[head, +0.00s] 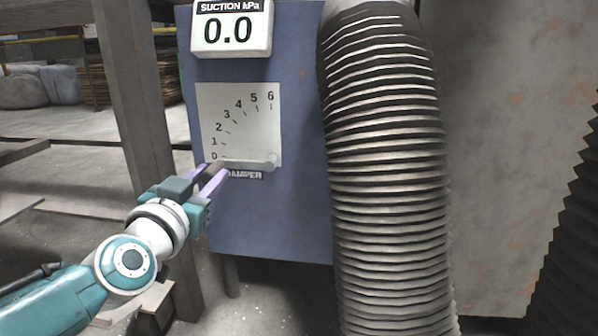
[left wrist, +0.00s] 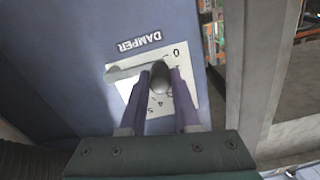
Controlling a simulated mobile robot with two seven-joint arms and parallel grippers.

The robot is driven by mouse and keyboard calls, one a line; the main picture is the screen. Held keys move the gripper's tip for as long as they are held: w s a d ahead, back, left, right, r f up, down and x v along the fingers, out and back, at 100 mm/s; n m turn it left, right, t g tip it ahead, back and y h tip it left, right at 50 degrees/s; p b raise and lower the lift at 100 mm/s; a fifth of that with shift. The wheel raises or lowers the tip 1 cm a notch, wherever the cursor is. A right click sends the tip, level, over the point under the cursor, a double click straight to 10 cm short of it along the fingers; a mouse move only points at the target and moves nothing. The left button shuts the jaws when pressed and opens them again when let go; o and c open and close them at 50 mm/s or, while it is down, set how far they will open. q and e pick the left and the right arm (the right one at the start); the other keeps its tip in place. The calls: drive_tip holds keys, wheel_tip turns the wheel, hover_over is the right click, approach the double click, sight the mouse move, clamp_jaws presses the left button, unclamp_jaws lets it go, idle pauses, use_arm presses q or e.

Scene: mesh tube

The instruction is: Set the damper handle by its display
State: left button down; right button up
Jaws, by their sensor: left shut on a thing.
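The display (head: 232,28) is a white box labelled SUCTION kPa at the top of the blue panel and reads 0.0. Below it is a white dial plate (head: 240,115) marked 0 to 6. The damper handle (head: 250,163) is a pale lever lying about level, from its pivot at the right to its end at the 0 mark. My left gripper (head: 214,170) is shut on the dark knob at that end. In the left wrist view the knob (left wrist: 158,77) sits between the two purple fingers (left wrist: 163,82). My right gripper is not in view.
A thick ribbed grey hose (head: 388,180) hangs just right of the dial, in front of the blue panel (head: 270,225). A grey post (head: 135,90) stands left of the panel. A rusty grey wall (head: 505,150) is at the right.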

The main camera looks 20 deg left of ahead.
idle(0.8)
use_arm(q)
drive_tip(key=shift+r+m+p, duration=0.4)
drive_tip(key=shift+r+p, duration=0.15)
drive_tip(key=shift+p, duration=0.3)
drive_tip(key=r+m+p, duration=0.1)
drive_tip(key=m+p, duration=0.1)
drive_tip(key=r+m+p, duration=0.1)
drive_tip(key=r+p, duration=0.1)
drive_tip(key=p, duration=0.1)
drive_tip(key=shift+w+d+m, duration=0.1)
drive_tip(key=shift+d+m, duration=0.3)
drive_tip(key=shift+w+d+r+m+p, duration=0.1)
drive_tip(key=shift+d+r+m+p, duration=0.35)
drive_tip(key=shift+m+p, duration=0.5)
drive_tip(key=shift+w+d+r+m+p, duration=0.1)
drive_tip(key=shift+d+r+m+p, duration=0.35)
drive_tip(key=shift+m+p, duration=0.5)
drive_tip(key=shift+m, duration=0.3)
drive_tip(key=c, duration=0.6)
unclamp_jaws()
